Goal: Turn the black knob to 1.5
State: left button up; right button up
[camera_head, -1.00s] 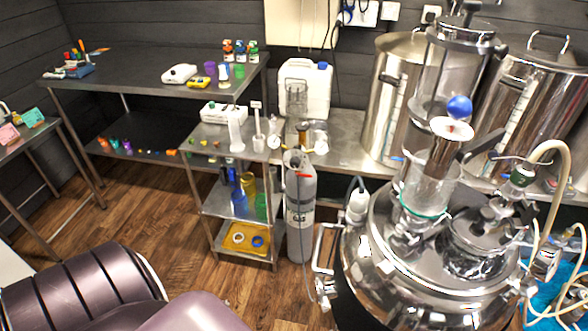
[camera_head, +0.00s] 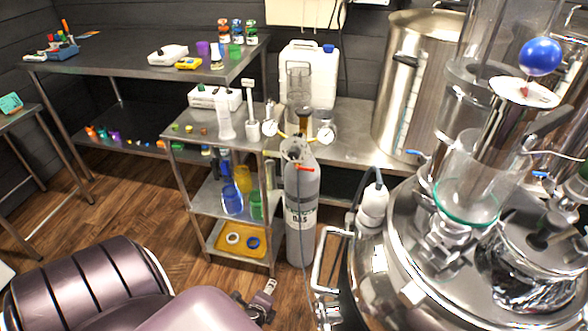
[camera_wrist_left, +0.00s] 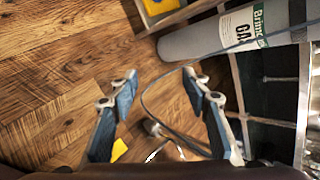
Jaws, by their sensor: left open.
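A grey gas cylinder (camera_head: 301,215) stands upright beside the steel shelf unit. On its top is a regulator with two round gauges, a left gauge (camera_head: 269,128) and a right gauge (camera_head: 326,134). A small dark, brassy part (camera_head: 300,121) sits between the gauges; I cannot tell whether it is the black knob, and no setting is readable. The cylinder body (camera_wrist_left: 215,38) also crosses the top of the left wrist view. My left gripper (camera_wrist_left: 160,74) is open and empty above the wooden floor; in the head view its end (camera_head: 265,293) is low, left of the cylinder's foot. My right gripper is not in view.
A large steel vessel (camera_head: 385,275) with glass columns fills the right, close to the cylinder. The shelf unit (camera_head: 200,205) and a white canister (camera_head: 309,72) stand left of and behind the cylinder. The wooden floor (camera_head: 100,215) at left is free.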

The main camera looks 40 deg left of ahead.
pick_arm(q)
jog(key=w+a+r+m+t+y+b, duration=0.25)
jog(key=w+a+r+m+b, duration=0.3)
jog(key=w, duration=0.45)
jog(key=m+t+y+b, duration=0.3)
jog(key=m+t+b, duration=0.3)
jog(key=m+t, duration=0.35)
send_near(293, 158)
jog(key=w, duration=0.2)
jog(key=shift+n+t, duration=0.3)
jog(key=x, duration=0.4)
jog(key=a+x, duration=0.1)
jog(key=x, duration=0.2)
jog(key=shift+s+r, duration=0.2)
jog(key=shift+s, duration=0.1)
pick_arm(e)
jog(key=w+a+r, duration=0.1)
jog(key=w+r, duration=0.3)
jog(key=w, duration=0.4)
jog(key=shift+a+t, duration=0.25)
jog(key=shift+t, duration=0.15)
